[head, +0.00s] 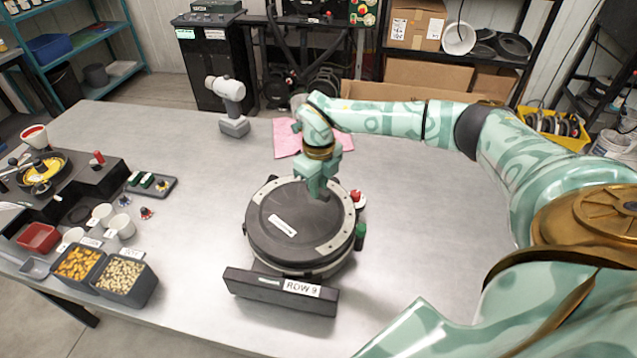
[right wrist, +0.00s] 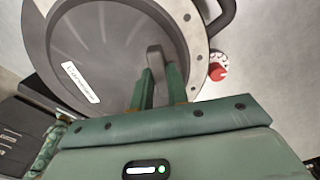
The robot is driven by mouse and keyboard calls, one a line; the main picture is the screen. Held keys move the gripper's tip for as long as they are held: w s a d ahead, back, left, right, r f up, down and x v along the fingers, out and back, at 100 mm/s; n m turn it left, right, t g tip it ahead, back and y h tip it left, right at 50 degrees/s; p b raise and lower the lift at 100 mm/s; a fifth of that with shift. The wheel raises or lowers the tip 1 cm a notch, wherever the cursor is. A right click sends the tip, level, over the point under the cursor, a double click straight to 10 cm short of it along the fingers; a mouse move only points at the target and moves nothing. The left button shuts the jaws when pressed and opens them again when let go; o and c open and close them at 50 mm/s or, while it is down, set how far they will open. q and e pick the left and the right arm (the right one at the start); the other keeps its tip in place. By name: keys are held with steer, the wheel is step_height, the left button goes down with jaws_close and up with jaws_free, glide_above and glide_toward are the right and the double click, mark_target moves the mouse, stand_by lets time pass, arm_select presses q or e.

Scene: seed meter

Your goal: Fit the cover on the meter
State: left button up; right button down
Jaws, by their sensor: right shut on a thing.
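The round dark grey cover (head: 280,228), with a white label and pale plates at its edge, lies over the top of the meter (head: 322,268). I cannot tell whether it is fully seated. My right gripper (head: 320,193) is at the cover's far right part, above the meter. In the right wrist view, the right gripper (right wrist: 160,92) is shut on the grey upright handle of the cover (right wrist: 95,60). The meter's lower body is mostly hidden under the cover. My left gripper is not in view.
A red knob (head: 356,195) and a dark green cylinder (head: 360,236) stand at the meter's right side. A "ROW 9" bar (head: 255,288) is in front. Seed bins (head: 122,280) and cups are at left.

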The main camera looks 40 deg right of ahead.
steer(key=shift+f, duration=0.6)
stand_by(1.1)
steer(key=shift+f+p, duration=0.1)
steer(key=shift+p, duration=0.3)
stand_by(0.3)
steer(key=c, duration=1.3)
jaws_free()
steer(key=shift+c, duration=0.3)
step_height(320, 180, up, 10)
steer(key=p, duration=0.9)
steer(key=shift+f, duration=0.15)
steer(key=shift+f, duration=0.1)
